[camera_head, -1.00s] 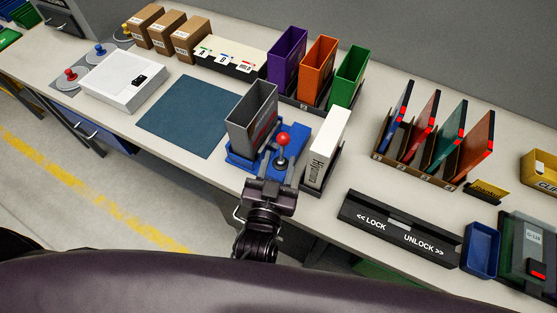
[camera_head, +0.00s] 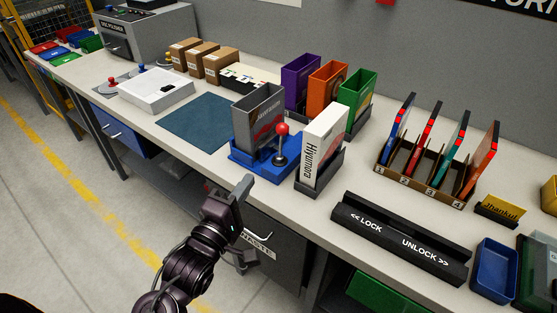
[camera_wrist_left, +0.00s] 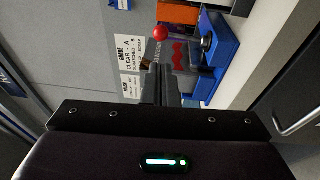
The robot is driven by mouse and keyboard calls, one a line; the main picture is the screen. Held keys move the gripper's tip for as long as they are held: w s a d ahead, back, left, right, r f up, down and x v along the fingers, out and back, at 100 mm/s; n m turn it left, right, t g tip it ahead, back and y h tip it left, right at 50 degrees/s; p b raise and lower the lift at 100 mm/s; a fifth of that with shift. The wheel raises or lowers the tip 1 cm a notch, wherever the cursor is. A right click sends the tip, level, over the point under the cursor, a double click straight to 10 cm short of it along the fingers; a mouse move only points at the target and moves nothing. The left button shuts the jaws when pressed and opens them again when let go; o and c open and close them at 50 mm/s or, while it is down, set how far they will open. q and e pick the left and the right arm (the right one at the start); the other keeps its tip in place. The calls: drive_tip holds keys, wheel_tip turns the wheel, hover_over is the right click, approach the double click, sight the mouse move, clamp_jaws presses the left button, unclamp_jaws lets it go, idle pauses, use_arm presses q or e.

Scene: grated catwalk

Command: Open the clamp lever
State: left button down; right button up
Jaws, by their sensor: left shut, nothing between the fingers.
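The clamp lever (camera_head: 280,150) stands roughly upright with a red ball knob (camera_head: 281,130) on a blue clamp base (camera_head: 250,168). A grey case (camera_head: 258,115) stands in the base behind the lever. My left gripper (camera_head: 247,184) is shut and empty, in front of the base near the bench's front edge, apart from the lever. In the left wrist view the shut fingers (camera_wrist_left: 160,85) point toward the red knob (camera_wrist_left: 160,33), with the blue base (camera_wrist_left: 225,55) to the right. My right gripper is not in view.
A white Hijumora box (camera_head: 323,145) in a dark holder stands close right of the lever. Purple, orange (camera_head: 327,85) and green bins stand behind. A black lock/unlock bar (camera_head: 400,240) lies at right. A bare blue mat (camera_head: 195,122) lies left.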

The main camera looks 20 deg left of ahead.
use_arm(q)
drive_tip(key=p, duration=0.1)
approach(281, 133)
drive_tip(key=w+p, duration=0.1)
drive_tip(key=w, duration=0.1)
drive_tip(key=w+p, duration=0.1)
drive_tip(key=w, duration=0.2)
drive_tip(key=shift+w+d+r, duration=0.15)
drive_tip(key=shift+w+d, duration=0.05)
drive_tip(key=shift+w, duration=0.1)
drive_tip(key=shift+w+d, duration=0.15)
drive_tip(key=shift+w, duration=0.4)
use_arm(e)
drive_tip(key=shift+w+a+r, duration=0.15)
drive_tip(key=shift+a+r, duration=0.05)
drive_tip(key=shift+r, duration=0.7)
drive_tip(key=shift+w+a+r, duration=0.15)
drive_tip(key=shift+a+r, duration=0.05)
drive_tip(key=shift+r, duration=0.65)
use_arm(q)
drive_tip(key=shift+p, duration=0.35)
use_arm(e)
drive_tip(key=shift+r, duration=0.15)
